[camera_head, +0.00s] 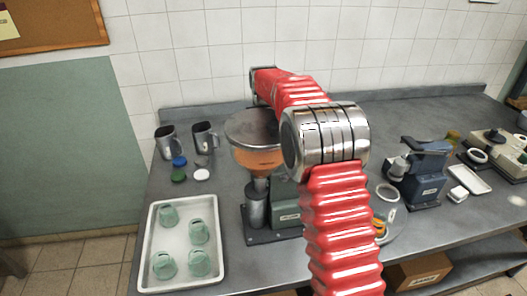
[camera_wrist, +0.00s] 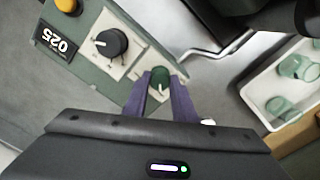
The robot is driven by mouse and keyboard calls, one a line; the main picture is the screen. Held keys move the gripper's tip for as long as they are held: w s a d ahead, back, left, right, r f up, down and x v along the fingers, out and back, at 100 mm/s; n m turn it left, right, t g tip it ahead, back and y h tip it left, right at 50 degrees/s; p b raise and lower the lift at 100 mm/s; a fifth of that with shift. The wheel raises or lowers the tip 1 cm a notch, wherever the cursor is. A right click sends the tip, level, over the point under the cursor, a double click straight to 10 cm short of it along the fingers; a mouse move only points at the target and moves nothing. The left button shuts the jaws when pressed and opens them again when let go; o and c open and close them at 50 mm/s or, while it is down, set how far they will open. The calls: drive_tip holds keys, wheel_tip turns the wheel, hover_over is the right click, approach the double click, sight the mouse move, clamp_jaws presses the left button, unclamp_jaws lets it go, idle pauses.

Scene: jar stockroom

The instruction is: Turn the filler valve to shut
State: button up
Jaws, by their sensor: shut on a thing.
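The filler's green-grey panel (camera_wrist: 100,64) shows in the wrist view. A small green knob (camera_wrist: 160,75) with a white pointer line sits at the panel's right end; I take it for the valve. The pointer faces down in the picture, toward my gripper. My gripper (camera_wrist: 159,83) has its purple fingers shut on this knob, one on each side. In the head view the filler, with its orange-filled funnel (camera_head: 258,158), stands on the bench; my red arm hides the gripper and knob there.
A black dial (camera_wrist: 111,43), a 025 display (camera_wrist: 54,45) and a yellow button (camera_wrist: 68,5) share the panel. A white tray (camera_head: 152,240) of green jars stands to the left. Metal jugs (camera_head: 166,143) stand behind it. A blue-grey machine (camera_head: 424,180) is to the right.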

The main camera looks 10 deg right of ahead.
drive_tip(key=shift+w+r, duration=0.1)
drive_tip(key=o, duration=1)
drive_tip(key=shift+o, duration=0.2)
wheel_tip(320, 180, up, 14)
drive_tip(key=shift+f, duration=0.2)
